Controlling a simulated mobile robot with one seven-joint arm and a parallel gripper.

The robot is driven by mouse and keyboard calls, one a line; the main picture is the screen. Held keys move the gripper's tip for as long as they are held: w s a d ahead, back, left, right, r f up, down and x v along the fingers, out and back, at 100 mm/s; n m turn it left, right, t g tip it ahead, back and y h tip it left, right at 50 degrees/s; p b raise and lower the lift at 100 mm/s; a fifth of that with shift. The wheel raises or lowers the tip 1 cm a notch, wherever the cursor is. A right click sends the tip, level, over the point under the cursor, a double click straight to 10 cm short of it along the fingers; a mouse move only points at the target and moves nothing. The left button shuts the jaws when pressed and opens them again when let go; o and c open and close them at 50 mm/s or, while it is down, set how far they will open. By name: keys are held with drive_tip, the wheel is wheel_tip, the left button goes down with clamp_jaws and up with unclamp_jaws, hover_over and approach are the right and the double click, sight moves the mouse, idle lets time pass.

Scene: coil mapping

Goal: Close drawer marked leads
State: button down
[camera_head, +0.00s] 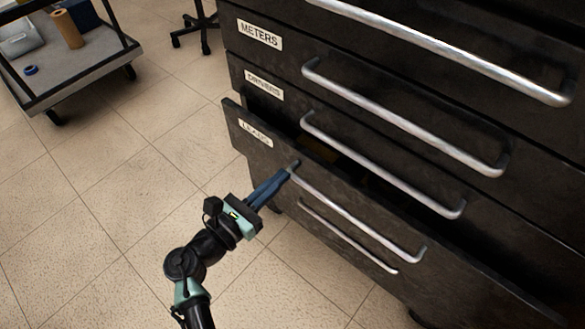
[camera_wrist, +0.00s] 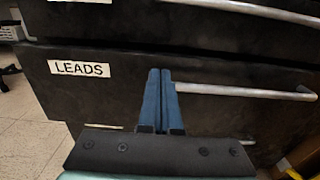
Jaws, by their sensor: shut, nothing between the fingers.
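The drawer marked LEADS (camera_head: 320,190) is pulled partly out of the dark cabinet, with a gap showing behind its top edge. Its white label (camera_wrist: 79,69) reads clearly in the wrist view. The drawer has a silver bar handle (camera_head: 365,220), which also shows in the wrist view (camera_wrist: 240,91). My gripper (camera_head: 287,174) has its blue fingers shut together with nothing between them. The fingertips are at the left end of the handle, close to the drawer front, and also show in the wrist view (camera_wrist: 160,72). I cannot tell whether they touch the front.
Drawers above, one labelled METERS (camera_head: 259,34) and one with a less legible label (camera_head: 264,84), look shut. Another handle (camera_head: 345,237) lies below. A cart (camera_head: 75,70) with a brown roll stands at the upper left, beside a chair base (camera_head: 200,28). Tiled floor at left is clear.

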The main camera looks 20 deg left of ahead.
sight(302, 157)
drive_tip(key=shift+b+x, duration=0.7)
drive_tip(key=shift+x, duration=1.7)
drive_tip(key=x, duration=0.4)
drive_tip(key=shift+w+d, duration=0.1)
drive_tip(key=shift+w, duration=0.2)
drive_tip(key=shift+d+r, duration=0.1)
drive_tip(key=shift+r, duration=0.05)
